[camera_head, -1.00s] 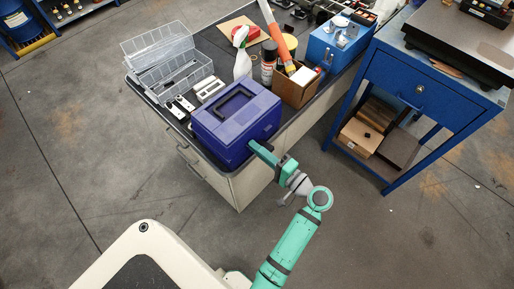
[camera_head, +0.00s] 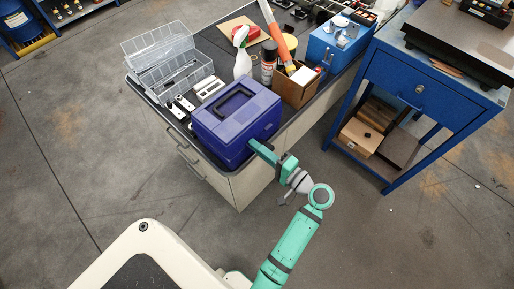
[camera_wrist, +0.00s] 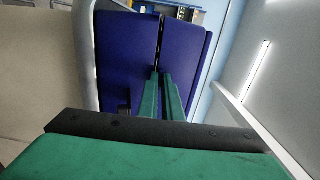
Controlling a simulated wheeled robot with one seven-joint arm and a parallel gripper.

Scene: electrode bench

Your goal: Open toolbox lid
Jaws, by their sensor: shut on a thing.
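The toolbox (camera_head: 232,132) is a blue-purple box with a dark handle on its lid (camera_head: 216,112). It stands on the front corner of the bench, and its lid looks closed in the head view. My gripper (camera_head: 254,146) is at the toolbox's right front side, touching or very near it. In the wrist view the toolbox side (camera_wrist: 125,60) fills the upper middle, with a dark seam between lid and body. My two green fingers (camera_wrist: 163,95) reach to that seam, close together. What lies between the fingertips is hidden, but they appear shut on the lid's edge.
A clear organizer case (camera_head: 165,65), a spray bottle (camera_head: 242,55) and a cardboard box (camera_head: 297,90) stand behind the toolbox on the bench. A blue-framed table (camera_head: 420,85) is to the right.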

